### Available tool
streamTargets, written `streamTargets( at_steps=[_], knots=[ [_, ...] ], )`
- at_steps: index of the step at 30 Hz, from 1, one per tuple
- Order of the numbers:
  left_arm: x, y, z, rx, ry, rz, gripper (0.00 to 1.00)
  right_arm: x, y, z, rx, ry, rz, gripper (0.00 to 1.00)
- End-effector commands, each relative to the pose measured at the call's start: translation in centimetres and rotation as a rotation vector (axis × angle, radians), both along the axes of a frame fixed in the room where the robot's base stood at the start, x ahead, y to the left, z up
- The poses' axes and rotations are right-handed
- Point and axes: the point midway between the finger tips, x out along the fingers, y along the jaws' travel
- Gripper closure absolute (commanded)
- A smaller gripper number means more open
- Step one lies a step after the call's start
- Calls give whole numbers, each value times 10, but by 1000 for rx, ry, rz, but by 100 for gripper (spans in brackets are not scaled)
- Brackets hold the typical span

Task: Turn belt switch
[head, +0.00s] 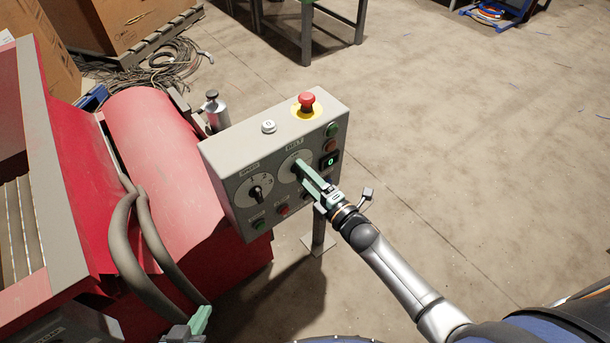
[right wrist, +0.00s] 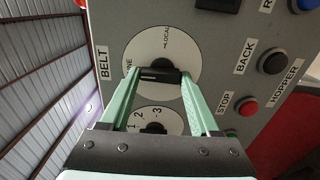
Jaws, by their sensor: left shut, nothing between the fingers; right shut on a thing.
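The grey control box (head: 222,150) stands on a post, with the belt dial (head: 284,172) on its front face. My right gripper (head: 301,168) reaches the dial from the lower right and hides the switch in the head view. In the right wrist view the black belt switch (right wrist: 160,76) sits on its white round plate (right wrist: 150,48), marked LOCAL on one side. The green fingers are shut on its two ends. My left gripper (head: 200,321) is at the bottom edge, away from the box, shut and empty.
The box also carries a speed knob (head: 257,193), a red emergency button (head: 307,102) and several small push buttons. A red machine (head: 150,140) with thick hoses (head: 125,235) stands at left. The floor at right is clear.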

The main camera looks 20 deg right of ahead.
Motion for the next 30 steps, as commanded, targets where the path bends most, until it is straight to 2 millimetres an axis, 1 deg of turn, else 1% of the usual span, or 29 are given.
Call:
streamTargets(
  at_steps=[10,11,18,26,30],
  knots=[
    [0,1,0,1,1,1,100,-1,0,-1,-9,0,1,93],
    [0,1,0,1,1,1,100,-1,0,-1,-9,0,1,35],
    [0,1,0,1,1,1,100,0,0,-1,-6,0,0,8],
    [0,1,0,1,1,1,100,-1,0,0,-4,0,0,7],
    [-1,1,2,1,0,1,100,-10,-4,0,-4,1,0,7]
  ],
)
